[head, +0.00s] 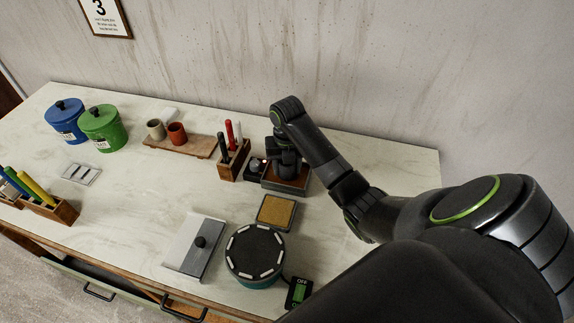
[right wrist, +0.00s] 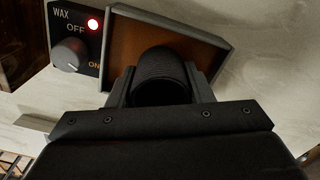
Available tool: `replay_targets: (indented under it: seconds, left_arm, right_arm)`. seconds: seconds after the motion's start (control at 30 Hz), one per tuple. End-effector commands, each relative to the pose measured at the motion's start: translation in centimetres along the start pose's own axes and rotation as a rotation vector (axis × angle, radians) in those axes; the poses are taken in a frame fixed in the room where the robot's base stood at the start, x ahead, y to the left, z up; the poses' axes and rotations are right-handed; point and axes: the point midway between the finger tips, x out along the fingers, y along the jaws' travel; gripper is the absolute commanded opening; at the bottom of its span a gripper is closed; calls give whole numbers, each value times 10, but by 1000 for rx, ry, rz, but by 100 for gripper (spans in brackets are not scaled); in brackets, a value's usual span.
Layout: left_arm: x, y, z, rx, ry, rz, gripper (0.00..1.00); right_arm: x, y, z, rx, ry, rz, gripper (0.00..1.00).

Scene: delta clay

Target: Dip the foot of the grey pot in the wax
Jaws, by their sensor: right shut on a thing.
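The wax pan (head: 284,186) is a shallow dark-rimmed tray at the back right of the table; its amber-brown wax (right wrist: 135,45) shows in the right wrist view. My right gripper (head: 285,160) points down over the pan and is shut on a dark round thing (right wrist: 160,68), which looks like the grey pot in shade. Its foot is hidden, so I cannot tell whether it touches the wax. My left gripper is not in view.
A wooden holder with pens (head: 232,160) stands left of the control box. A board (head: 197,148) holds a beige pot (head: 155,129) and a terracotta pot (head: 177,134). A sponge tray (head: 277,213), banding wheel (head: 255,250) and lidded slab (head: 194,248) lie in front. Blue and green jars stand left.

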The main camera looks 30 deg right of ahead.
Motion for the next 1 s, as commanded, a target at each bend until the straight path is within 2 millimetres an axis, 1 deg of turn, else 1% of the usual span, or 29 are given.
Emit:
replay_targets:
  seconds: [0.27, 0.6, 1.0]
  left_arm:
    - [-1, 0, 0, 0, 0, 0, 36]
    - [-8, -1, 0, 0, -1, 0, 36]
    - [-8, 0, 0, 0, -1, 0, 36]
  right_arm:
    - [0, 0, 0, 0, 0, 0, 22]
    - [-2, 0, 0, 0, -1, 0, 22]
    - [0, 0, 0, 0, 0, 0, 22]
